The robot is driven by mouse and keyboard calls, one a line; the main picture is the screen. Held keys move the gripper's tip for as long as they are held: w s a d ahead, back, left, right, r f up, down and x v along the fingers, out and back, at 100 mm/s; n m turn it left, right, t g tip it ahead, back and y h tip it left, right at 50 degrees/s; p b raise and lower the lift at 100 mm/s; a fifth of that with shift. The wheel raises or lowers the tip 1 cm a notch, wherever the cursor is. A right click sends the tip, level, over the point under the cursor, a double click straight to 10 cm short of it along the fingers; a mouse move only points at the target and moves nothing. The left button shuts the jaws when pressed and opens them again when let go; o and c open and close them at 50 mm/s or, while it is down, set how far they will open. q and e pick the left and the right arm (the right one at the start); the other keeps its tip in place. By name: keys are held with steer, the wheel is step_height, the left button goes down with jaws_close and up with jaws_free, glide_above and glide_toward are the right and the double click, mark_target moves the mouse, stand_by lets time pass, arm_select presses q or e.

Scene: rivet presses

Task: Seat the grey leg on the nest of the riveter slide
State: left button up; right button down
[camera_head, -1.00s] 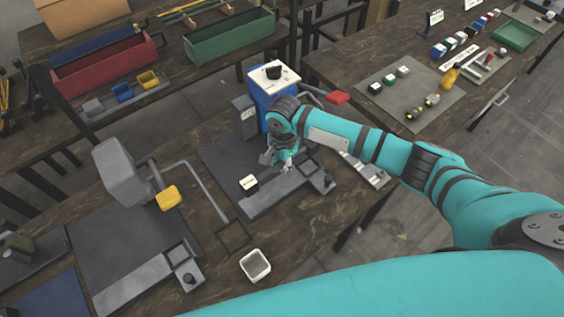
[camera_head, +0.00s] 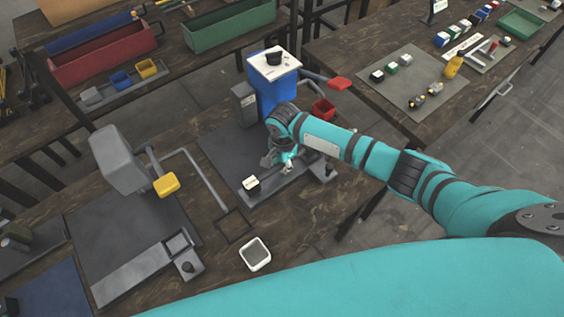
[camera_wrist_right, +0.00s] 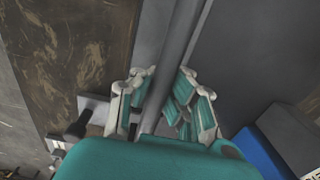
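My right gripper (camera_head: 285,163) is low over the slide of the riveter with the blue body (camera_head: 272,95). In the right wrist view its fingers (camera_wrist_right: 165,95) are closed about a long grey bar, which I take to be the grey leg (camera_wrist_right: 178,50). The bar runs roughly along the slide, at a small angle to it, and out at the top of the view. The slide's end with the nest (camera_head: 325,170) is just right of the gripper, partly hidden by the arm. A dark knob (camera_wrist_right: 78,128) shows beside it. I cannot tell whether the leg touches the nest. My left gripper is out of view.
A second riveter (camera_head: 122,160) with a yellow handle stands at the left. A small white-rimmed tray (camera_head: 255,254) lies near the front edge. A red bin (camera_head: 322,109) is beside the blue riveter, behind my arm.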

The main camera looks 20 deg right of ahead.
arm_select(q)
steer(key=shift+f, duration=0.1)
arm_select(e)
steer(key=shift+f, duration=0.25)
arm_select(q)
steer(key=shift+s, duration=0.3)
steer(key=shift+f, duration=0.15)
arm_select(e)
steer(key=shift+f, duration=0.7)
steer(key=c, duration=1.4)
jaws_free()
step_height(320, 180, up, 12)
steer(key=shift+s+r, duration=0.1)
steer(key=shift+s, duration=0.05)
